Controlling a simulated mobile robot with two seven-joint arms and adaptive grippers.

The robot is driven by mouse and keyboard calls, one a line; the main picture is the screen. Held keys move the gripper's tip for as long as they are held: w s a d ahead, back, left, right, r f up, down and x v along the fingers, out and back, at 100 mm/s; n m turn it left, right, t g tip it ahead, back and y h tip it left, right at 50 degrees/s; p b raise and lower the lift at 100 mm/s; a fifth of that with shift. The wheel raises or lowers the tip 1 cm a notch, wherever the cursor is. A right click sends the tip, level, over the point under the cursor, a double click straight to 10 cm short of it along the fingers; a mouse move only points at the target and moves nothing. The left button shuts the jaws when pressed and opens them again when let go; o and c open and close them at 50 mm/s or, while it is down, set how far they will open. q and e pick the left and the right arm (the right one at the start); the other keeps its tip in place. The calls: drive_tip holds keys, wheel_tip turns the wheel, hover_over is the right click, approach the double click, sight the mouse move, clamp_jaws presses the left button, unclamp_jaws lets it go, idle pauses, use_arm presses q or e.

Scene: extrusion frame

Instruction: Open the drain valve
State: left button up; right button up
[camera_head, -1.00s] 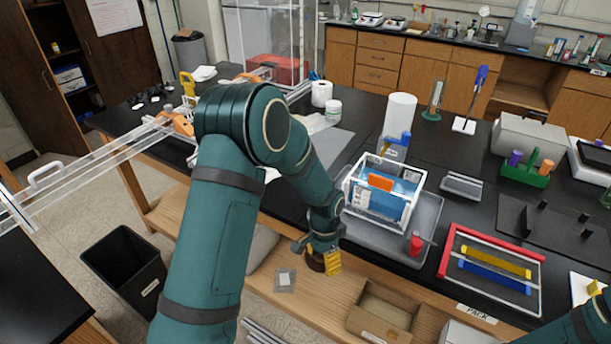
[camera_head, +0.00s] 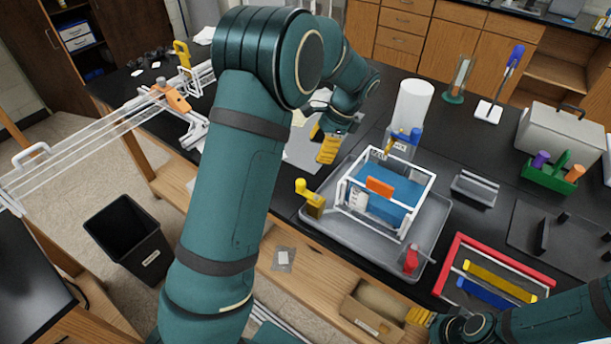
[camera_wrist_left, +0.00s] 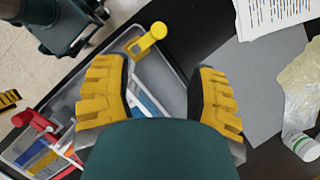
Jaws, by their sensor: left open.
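A grey tray (camera_head: 436,212) on the black bench holds a white-framed clear box with a blue interior (camera_head: 385,190). A yellow-handled valve (camera_head: 308,197) sits at the tray's left corner; its yellow handle also shows in the left wrist view (camera_wrist_left: 147,42). A red-handled fitting (camera_head: 411,261) is at the tray's front right, and a blue-handled one (camera_head: 412,138) stands behind the box. I cannot tell which is the drain valve. My left gripper (camera_head: 328,147) is open and empty, above the bench behind the yellow handle. My right gripper (camera_head: 420,316) is low at the front, its fingers unclear.
A white cylinder (camera_head: 412,103) stands behind the tray. A red-edged rack with yellow and blue bars (camera_head: 505,246) lies to its right. A cardboard box (camera_head: 375,308) is on the lower shelf. A white bottle (camera_wrist_left: 302,146) and papers lie near my left gripper.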

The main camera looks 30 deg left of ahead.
sight(301, 181)
use_arm(q)
drive_tip(key=x, duration=1.2)
drive_tip(key=shift+s+f, duration=0.2)
drive_tip(key=shift+f, duration=0.2)
drive_tip(key=shift+c, duration=0.4)
clamp_jaws()
